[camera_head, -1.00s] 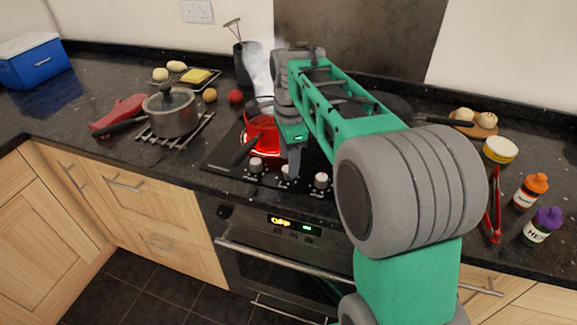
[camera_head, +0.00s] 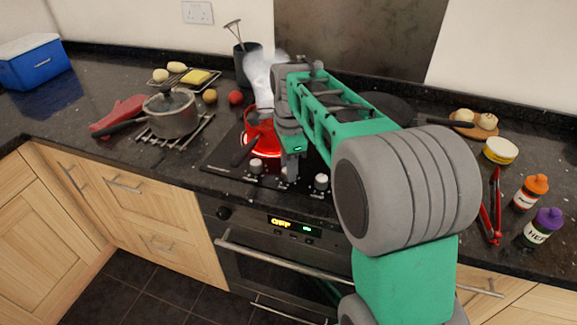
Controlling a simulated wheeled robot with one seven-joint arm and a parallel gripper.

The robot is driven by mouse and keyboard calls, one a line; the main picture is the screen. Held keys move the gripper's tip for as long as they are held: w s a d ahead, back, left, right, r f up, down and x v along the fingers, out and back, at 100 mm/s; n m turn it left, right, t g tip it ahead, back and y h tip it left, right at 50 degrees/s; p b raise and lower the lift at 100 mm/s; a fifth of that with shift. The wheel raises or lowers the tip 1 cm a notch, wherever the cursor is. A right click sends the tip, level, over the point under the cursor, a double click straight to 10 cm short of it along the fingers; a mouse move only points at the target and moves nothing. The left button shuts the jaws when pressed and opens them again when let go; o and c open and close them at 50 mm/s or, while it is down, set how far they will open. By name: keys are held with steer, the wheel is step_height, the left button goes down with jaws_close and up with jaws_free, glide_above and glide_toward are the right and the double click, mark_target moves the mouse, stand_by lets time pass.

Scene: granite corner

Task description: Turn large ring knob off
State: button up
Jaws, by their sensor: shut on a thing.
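My gripper (camera_head: 289,176) points down at the front of the black hob (camera_head: 222,160), shut on the middle knob, which it mostly hides. A left knob (camera_head: 256,166) and a right knob (camera_head: 321,182) stand free on either side. I cannot read the knob markings. A ring (camera_head: 262,154) glows red under a red pan (camera_head: 259,124), and pale steam rises from the pan. My arm covers much of the hob's right side.
A lidded steel pot (camera_head: 172,116) stands on a rack at left. A dark pan (camera_head: 385,105) is behind my arm. Red tongs (camera_head: 491,208) and sauce bottles (camera_head: 542,226) are at right. The oven (camera_head: 275,260) is below.

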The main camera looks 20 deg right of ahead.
jaws_close()
